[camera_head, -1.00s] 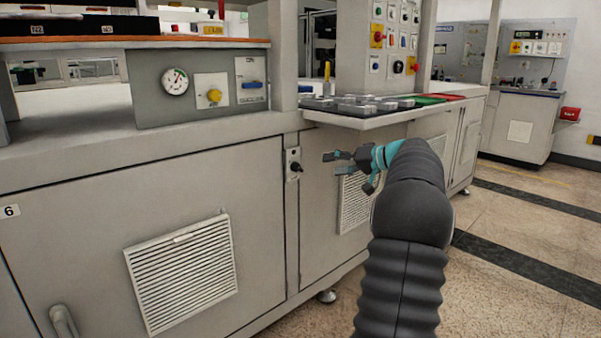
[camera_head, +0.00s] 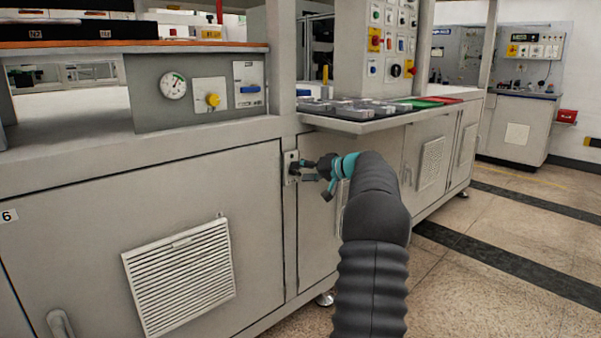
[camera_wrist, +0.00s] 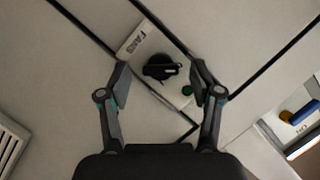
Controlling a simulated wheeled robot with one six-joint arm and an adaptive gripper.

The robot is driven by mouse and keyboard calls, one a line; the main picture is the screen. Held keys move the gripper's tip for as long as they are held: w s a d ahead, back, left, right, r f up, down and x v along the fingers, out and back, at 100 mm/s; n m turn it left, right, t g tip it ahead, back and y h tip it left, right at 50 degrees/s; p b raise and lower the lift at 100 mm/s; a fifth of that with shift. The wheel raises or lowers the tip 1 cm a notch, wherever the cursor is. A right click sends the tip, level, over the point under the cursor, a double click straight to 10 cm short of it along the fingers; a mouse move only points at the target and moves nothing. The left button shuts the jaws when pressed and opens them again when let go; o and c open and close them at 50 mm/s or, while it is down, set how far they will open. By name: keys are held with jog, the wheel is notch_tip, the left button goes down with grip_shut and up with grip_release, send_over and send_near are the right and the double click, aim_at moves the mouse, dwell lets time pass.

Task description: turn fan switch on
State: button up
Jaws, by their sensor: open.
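The fan switch is a black rotary knob (camera_wrist: 161,67) on a pale plate marked "FANS" (camera_wrist: 139,42), with a green round part (camera_wrist: 187,91) beside the knob. The plate (camera_head: 291,167) sits on a narrow post between two cabinet doors in the head view. My gripper (camera_head: 303,171) is at the plate, its fingers partly covering the knob there. In the wrist view my gripper (camera_wrist: 163,85) is open, with one finger on each side of the knob and visible gaps between. I cannot tell whether either finger touches it.
A shelf (camera_head: 365,124) with grey parts juts out above my arm. A vented panel (camera_head: 180,275) is on the left cabinet door. A gauge and yellow knob panel (camera_head: 150,105) stands above the cabinet. Open floor (camera_head: 480,285) lies to the right.

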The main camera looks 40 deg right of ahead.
jog(key=shift+w+a+f, duration=0.1)
jog(key=shift+w+a, duration=0.05)
jog(key=shift+w, duration=0.25)
jog(key=c, duration=1.2)
jog(key=shift+o, duration=0.2)
